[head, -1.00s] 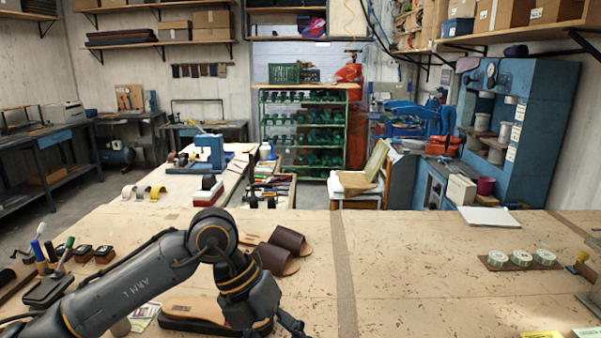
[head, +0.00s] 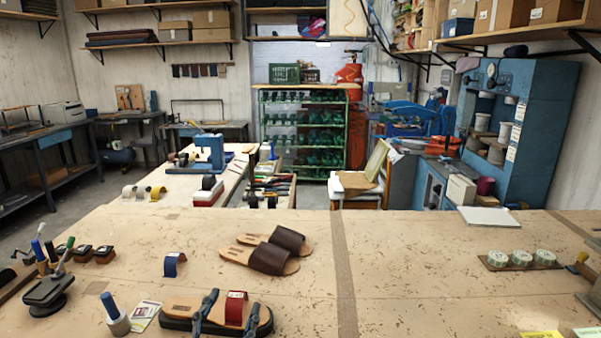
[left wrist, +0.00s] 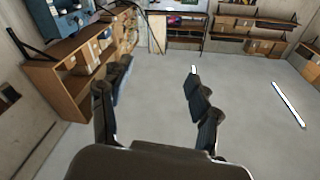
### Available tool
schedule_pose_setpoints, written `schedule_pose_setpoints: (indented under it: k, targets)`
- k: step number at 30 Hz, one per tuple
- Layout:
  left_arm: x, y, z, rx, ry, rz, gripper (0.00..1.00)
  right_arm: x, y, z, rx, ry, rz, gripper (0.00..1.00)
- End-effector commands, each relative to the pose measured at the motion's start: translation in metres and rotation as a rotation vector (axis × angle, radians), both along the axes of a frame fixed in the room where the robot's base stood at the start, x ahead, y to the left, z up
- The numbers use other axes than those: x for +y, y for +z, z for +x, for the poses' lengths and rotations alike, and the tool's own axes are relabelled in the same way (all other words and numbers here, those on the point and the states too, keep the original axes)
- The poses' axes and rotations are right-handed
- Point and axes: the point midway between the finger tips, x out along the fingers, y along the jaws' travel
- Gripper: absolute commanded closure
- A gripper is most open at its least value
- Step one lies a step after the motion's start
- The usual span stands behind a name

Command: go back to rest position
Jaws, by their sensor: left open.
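My left gripper (head: 231,308) rises from the bottom edge of the head view, its two dark fingers apart and nothing held between them. I cannot tell the gap between fingers and sole, but the gripper looks to be in front. My right gripper is not in view.
Ink stamps and a pen stand are at left, white rolls (head: 521,258) at right. The bench middle right is clear.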

Motion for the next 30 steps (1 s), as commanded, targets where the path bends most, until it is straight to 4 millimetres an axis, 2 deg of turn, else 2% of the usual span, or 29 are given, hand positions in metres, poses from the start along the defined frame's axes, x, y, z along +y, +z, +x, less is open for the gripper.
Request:
schedule_pose_setpoints:
  k: [1, 3, 6, 9, 12, 15, 22, 30]
  targets:
    - [0.016, -0.035, -0.010, 0.133, 0.053, -0.017, 0.38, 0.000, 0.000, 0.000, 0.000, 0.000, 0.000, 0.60]
    - [0.036, -0.082, -0.028, 0.320, 0.115, -0.029, 0.38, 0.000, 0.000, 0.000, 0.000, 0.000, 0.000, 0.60]
    - [0.058, -0.141, -0.067, 0.575, 0.178, -0.034, 0.38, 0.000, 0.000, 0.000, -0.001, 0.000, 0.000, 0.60]
    - [0.070, -0.186, -0.110, 0.791, 0.209, -0.033, 0.38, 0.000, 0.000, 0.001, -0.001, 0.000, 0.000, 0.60]
    - [0.077, -0.215, -0.149, 0.961, 0.222, -0.026, 0.38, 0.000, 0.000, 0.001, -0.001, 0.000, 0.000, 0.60]
    - [0.081, -0.236, -0.186, 1.104, 0.224, -0.021, 0.38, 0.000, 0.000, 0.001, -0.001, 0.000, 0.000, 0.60]
    - [0.085, -0.264, -0.265, 1.386, 0.205, -0.005, 0.38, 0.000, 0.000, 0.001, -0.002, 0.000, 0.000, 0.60]
    - [0.082, -0.342, -0.247, 1.410, 0.205, 0.005, 0.38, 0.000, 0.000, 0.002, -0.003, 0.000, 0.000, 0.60]
